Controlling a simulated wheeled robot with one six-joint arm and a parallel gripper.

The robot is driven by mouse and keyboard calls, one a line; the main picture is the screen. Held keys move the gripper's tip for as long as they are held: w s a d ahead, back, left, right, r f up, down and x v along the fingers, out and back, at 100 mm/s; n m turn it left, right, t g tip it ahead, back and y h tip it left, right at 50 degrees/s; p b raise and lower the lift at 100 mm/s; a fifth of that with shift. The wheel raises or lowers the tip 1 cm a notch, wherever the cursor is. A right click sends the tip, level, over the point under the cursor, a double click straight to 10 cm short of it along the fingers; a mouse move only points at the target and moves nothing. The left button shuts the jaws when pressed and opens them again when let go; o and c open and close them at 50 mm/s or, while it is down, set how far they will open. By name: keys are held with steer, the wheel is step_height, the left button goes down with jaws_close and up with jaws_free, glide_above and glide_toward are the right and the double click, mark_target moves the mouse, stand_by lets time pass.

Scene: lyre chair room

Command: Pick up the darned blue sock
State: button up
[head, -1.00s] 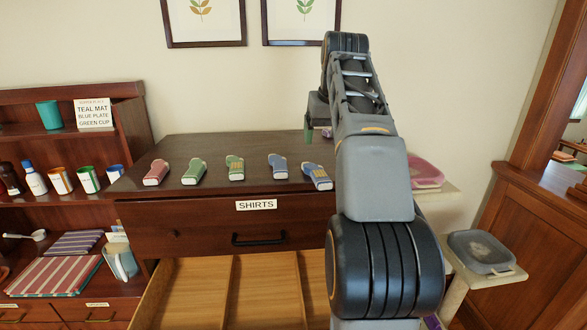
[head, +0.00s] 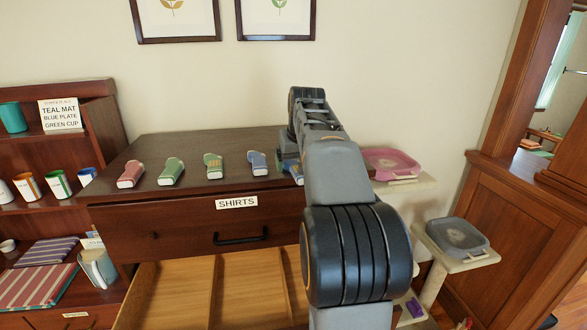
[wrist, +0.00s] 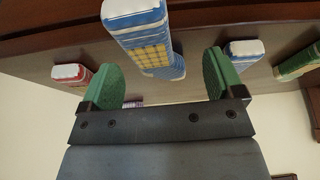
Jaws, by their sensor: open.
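The darned blue sock (wrist: 143,30), blue with white ends and a yellow checked patch, lies on the dresser top. In the wrist view it sits between and beyond the two green fingers of my gripper (wrist: 160,64), which is open and apart from it. In the head view the darned sock (head: 297,171) is mostly hidden behind my arm, and only a small part of a green finger shows near it. A plain blue sock (head: 257,163) lies just to its left and also shows in the wrist view (wrist: 245,48).
Red (head: 131,174), green (head: 171,172) and darned green (head: 213,166) socks lie further left on the dresser top (head: 190,147). In the wrist view a red sock (wrist: 72,74) is near the left finger. An open, divided drawer (head: 180,290) juts out below. Pink (head: 390,162) and grey (head: 457,238) trays stand right.

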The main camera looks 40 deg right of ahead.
steer(key=shift+x, duration=0.85)
steer(key=c, duration=1)
